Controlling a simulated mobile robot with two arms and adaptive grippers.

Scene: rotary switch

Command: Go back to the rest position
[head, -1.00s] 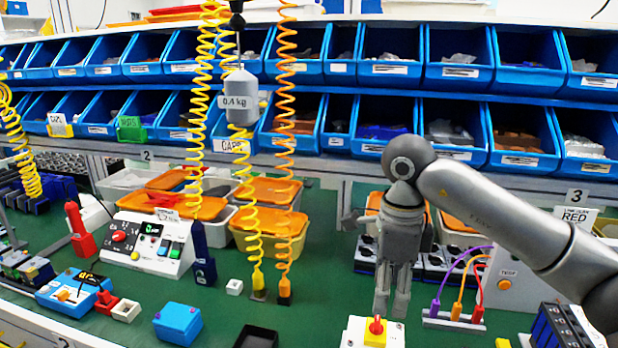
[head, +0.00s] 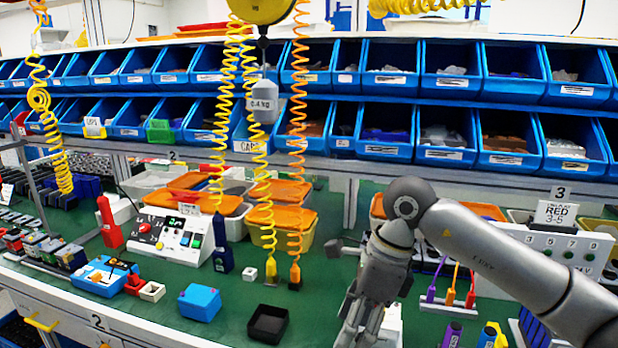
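My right gripper (head: 360,325) is grey and reaches in from the right, pointing down over the front of the green bench. Its two fingers show a narrow gap with nothing seen between them, so it looks partly open. A white switch box (head: 392,324) lies just behind and to the right of the fingers, mostly hidden by them. Its red and yellow knob cannot be made out now. I cannot tell from this angle how far the fingers are from the box. My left gripper is not in view.
Coiled orange (head: 296,150) and yellow hoses hang left of my arm, near a grey weight (head: 264,103). A black tray (head: 267,323) and a blue box (head: 199,302) lie to the left. Purple and yellow parts (head: 491,337) stand right of the gripper. Blue bins line the back.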

